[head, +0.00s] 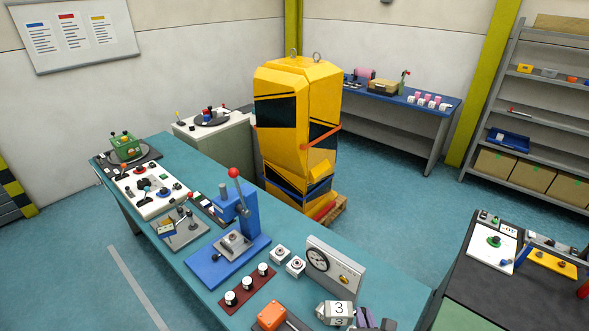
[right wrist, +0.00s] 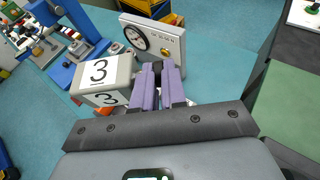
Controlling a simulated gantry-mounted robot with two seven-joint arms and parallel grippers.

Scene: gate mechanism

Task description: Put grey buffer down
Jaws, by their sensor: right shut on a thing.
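My right gripper (right wrist: 158,72) has purple fingers and is shut on a small dark grey piece (right wrist: 157,67), which I take to be the grey buffer. Only a little of it shows between the fingertips; the fingers hide the rest. In the head view the right gripper (head: 366,317) is at the bottom edge, just right of a pale block marked 3 (head: 336,311), and the held piece cannot be made out there. I cannot tell whether it touches the table. My left gripper is not in view.
A gauge panel (head: 335,268) stands just behind the right gripper. A blue lever press (head: 240,222), two small grey blocks (head: 287,261), a dark red rack (head: 250,290) with black-and-white pieces and an orange block (head: 271,317) lie leftward. The teal table (head: 392,284) is bare right of the panel.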

